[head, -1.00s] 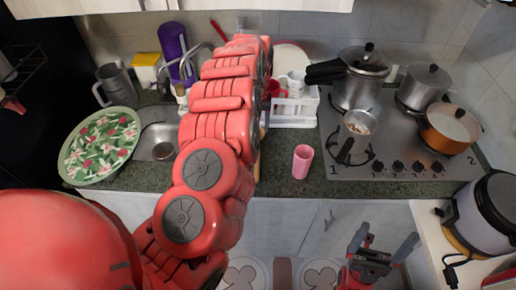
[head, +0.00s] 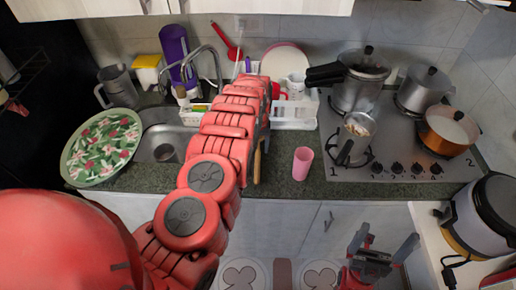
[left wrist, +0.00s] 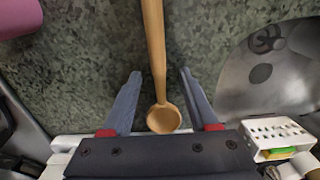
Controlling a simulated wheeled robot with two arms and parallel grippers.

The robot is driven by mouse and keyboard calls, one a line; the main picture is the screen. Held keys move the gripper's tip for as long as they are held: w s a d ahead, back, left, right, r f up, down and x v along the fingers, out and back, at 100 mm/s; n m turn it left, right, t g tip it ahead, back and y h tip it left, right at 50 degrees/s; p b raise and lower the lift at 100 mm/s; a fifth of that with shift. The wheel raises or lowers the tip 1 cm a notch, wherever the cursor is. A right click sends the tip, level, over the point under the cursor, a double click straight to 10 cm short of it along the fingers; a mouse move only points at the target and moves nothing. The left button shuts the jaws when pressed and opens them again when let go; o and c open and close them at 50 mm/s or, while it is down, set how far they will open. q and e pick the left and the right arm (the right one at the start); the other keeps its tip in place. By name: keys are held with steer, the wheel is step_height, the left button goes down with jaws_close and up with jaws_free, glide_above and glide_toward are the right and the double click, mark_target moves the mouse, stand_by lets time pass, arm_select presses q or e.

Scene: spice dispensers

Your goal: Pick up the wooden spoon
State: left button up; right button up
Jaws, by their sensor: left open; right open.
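The wooden spoon (left wrist: 155,50) lies on the dark speckled counter in the left wrist view. Its round bowl (left wrist: 163,119) is nearest the gripper's base, and its handle runs away past the top edge. My left gripper (left wrist: 160,76) is open, with one finger on each side of the spoon and a gap on both sides. In the head view, my left arm hides most of the spoon; a strip of it (head: 257,165) shows beside the arm. The left gripper's fingers are hidden there. My right gripper (head: 384,243) is open and empty, low in front of the cabinets.
A pink cup (head: 302,163) stands on the counter right of the spoon. The sink (head: 145,150) is to the left, with a floral tray (head: 75,165) beyond it. A white dish rack (head: 300,120) stands behind; the stove (head: 390,160) with pots is right.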

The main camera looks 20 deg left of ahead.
arm_select(q)
jaws_close()
stand_by(0.3)
steer(key=shift+w+r, duration=0.1)
steer(key=shift+r, duration=0.05)
stand_by(0.3)
